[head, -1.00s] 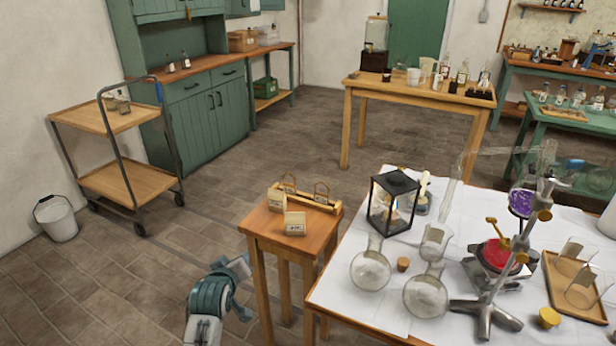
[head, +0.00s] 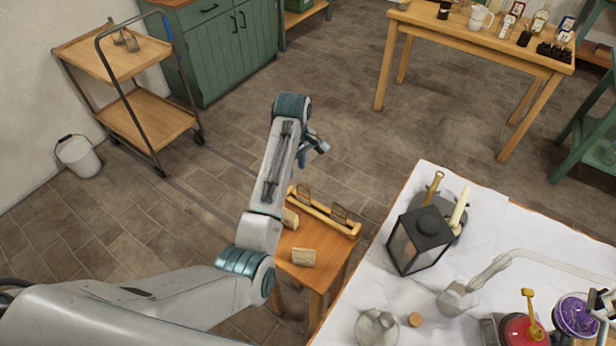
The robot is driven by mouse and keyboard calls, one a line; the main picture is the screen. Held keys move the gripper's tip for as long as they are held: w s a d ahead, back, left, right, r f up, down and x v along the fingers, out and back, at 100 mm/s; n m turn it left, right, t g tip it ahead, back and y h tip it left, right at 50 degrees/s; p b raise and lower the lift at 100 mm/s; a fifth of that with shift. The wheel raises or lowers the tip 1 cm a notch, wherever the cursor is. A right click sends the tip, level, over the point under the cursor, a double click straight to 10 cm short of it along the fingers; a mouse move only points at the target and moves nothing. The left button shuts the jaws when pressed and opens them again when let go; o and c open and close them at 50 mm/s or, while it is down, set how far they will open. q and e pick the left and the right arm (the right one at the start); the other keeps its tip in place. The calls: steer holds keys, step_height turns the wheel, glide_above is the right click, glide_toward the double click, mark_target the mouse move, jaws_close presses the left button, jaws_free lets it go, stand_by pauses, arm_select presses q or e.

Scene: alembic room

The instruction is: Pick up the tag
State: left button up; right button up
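A small beige tag (head: 303,257) with dark marking sits on the small wooden table (head: 326,273), near its front. A second beige tag (head: 291,219) sits farther back, partly hidden by my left arm. A wooden rack (head: 328,214) with upright loops stands along the table's back edge. My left gripper (head: 318,147) shows in the head view above and beyond the rack, apart from the tags. It is small and seen at an angle, so whether its fingers are open is unclear.
A white-covered table (head: 400,290) stands at the right, with a black lantern (head: 420,240), a glass flask (head: 376,328) and a cork (head: 415,320). A trolley (head: 120,55) and a bucket (head: 78,157) stand at the left. Open floor lies behind the small table.

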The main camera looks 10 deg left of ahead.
arm_select(q)
steer(key=p, duration=0.1)
glide_above(297, 191)
step_height(297, 191, down, 5)
steer(key=shift+w+a, duration=0.15)
step_height(297, 191, down, 4)
steer(key=shift+f+p, duration=0.1)
steer(key=shift+p, duration=1.15)
steer(key=shift+f, duration=0.6)
jaws_close()
